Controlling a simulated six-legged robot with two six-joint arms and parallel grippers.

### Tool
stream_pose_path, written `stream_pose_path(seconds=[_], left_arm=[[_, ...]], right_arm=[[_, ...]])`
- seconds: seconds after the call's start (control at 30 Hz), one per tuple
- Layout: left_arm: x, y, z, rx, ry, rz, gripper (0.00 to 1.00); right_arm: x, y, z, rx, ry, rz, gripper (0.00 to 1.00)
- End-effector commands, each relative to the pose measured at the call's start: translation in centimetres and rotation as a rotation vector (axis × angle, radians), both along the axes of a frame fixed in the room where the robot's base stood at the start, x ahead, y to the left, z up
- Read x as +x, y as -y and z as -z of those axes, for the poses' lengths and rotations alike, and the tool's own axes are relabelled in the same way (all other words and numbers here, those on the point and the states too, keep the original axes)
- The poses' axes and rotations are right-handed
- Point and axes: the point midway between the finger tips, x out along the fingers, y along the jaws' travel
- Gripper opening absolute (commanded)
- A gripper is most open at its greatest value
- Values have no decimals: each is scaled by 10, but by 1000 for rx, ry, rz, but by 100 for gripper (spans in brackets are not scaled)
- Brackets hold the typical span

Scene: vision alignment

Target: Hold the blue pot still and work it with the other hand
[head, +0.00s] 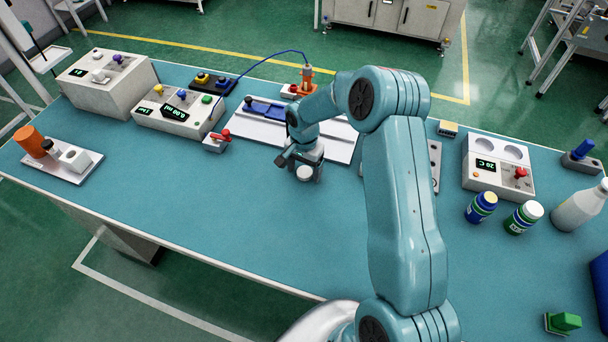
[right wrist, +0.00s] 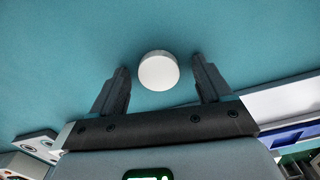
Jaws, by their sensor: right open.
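My right gripper (head: 302,166) is over the middle of the blue-green table, pointing down. In the right wrist view my right gripper (right wrist: 160,68) is open. A round white top (right wrist: 158,71) shows between its fingers, with a gap on each side. In the head view this white thing (head: 304,174) sits low at the fingers, and I cannot tell the colour of its body. A blue pot with a yellowish lid (head: 482,207) stands upright at the right. My left gripper is not in view.
A white board (head: 258,132) with a blue part lies behind the gripper. A display box (head: 498,165) and a white bottle (head: 580,206) stand at the right. Boxes with knobs (head: 178,112) and a tray (head: 62,164) stand at the left. The front-left table is clear.

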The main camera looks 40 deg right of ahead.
Motion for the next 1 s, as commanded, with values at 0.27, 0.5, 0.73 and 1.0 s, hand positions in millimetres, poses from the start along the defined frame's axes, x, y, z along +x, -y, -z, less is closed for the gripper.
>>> stream_pose_path(seconds=[0.27,0.5,0.73,1.0], left_arm=[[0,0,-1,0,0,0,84],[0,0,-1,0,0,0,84],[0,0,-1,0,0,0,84],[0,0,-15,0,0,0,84]], right_arm=[[0,0,-1,0,0,1,78],[0,0,-1,0,0,1,19],[0,0,-1,0,0,1,19],[0,3,-25,-1,1,0,19]])
